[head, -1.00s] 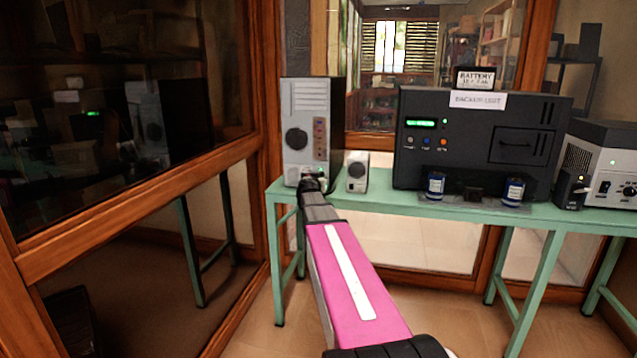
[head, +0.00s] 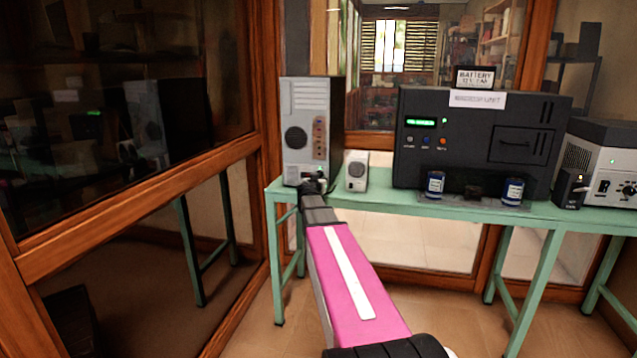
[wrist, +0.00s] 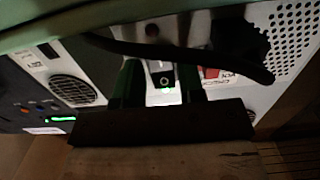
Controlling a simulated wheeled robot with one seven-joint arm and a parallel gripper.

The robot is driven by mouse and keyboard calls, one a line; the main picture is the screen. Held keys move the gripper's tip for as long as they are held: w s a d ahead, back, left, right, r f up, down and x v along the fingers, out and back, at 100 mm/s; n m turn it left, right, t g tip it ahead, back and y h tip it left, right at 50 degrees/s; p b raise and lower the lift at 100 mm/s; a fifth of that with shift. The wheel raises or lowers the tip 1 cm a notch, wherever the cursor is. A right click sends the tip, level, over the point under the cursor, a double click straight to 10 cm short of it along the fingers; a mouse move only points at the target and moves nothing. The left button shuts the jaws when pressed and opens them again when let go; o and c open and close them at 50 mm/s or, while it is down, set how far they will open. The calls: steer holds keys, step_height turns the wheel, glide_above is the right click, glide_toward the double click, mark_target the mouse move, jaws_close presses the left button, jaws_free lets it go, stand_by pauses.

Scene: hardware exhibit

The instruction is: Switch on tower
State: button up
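The tower (head: 300,105) is a tall grey and black case at the left end of the green bench, with a round vent and a column of ports on its face. My gripper (head: 314,184) is at the low part of that face. In the wrist view, a black rocker switch (wrist: 162,74) on a pale panel shows between the two dark green fingers of my gripper (wrist: 160,88). The fingers stand apart with nothing gripped. A small green glow shows below the switch. I cannot tell whether the fingers touch the panel.
A small grey speaker-like box (head: 357,171) stands right of the tower. A black backup unit (head: 470,150) and a grey device (head: 605,160) with switches stand further right on the green bench (head: 400,200). A black cable (wrist: 180,50) crosses the panel near my fingers. A glass partition is at left.

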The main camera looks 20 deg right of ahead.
steer(key=v, duration=1)
steer(key=shift+s+a, duration=0.25)
steer(key=shift+s, duration=0.05)
steer(key=s+a+f+n+g+y, duration=0.1)
steer(key=s+a+f+g, duration=0.25)
steer(key=s+f, duration=0.4)
steer(key=s+a+f+g+y, duration=0.2)
steer(key=s+f+g, duration=0.3)
steer(key=f, duration=0.6)
steer(key=s+a+f+n+g+y, duration=0.5)
steer(key=s+a+f, duration=0.5)
steer(key=s+a, duration=0.2)
steer(key=shift+s+f+n+g+y, duration=0.3)
steer(key=shift+f+n+g+y, duration=0.1)
steer(key=shift+y, duration=0.4)
